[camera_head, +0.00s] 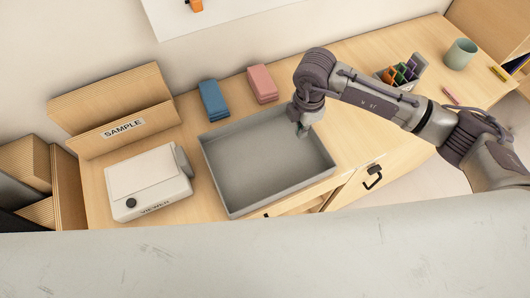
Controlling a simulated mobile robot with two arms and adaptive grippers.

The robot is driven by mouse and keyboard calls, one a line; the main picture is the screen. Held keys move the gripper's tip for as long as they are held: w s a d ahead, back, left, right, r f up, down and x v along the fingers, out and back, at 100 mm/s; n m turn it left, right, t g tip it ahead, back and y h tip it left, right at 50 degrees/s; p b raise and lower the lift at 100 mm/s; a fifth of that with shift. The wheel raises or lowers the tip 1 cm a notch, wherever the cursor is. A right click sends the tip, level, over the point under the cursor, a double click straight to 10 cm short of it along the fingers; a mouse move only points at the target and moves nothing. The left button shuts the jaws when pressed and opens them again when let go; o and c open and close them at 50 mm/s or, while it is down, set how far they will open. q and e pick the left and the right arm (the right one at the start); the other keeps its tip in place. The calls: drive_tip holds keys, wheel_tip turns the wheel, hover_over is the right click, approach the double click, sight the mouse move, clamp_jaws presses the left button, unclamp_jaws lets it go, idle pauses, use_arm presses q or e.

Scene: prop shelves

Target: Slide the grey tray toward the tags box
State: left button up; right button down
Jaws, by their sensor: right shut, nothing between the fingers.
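The grey tray (255,168) is a shallow, empty rectangular tray on the wooden desk, in the middle of the head view. My right gripper (303,131) is shut and empty. It points down at the inside of the tray's right end, close to the right wall. I cannot tell whether it touches the wall. A small grey box (417,82) with green, orange and purple pieces stands farther right, partly behind my right arm. No "tags" label is readable on it. My left gripper is not in view.
A white box marked VIEWER (150,180) stands left of the tray, and a wooden SAMPLE holder (115,115) behind it. Blue (214,100) and pink (262,84) stacks sit behind the tray. A green cup (460,54) is far right. Desk between tray and small box looks clear.

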sight(300, 145)
drive_tip(key=shift+f+b, duration=2.1)
drive_tip(key=shift+f, duration=0.7)
drive_tip(key=shift+s, duration=0.15)
drive_tip(key=shift+d+f, duration=0.15)
drive_tip(key=shift+d, duration=0.05)
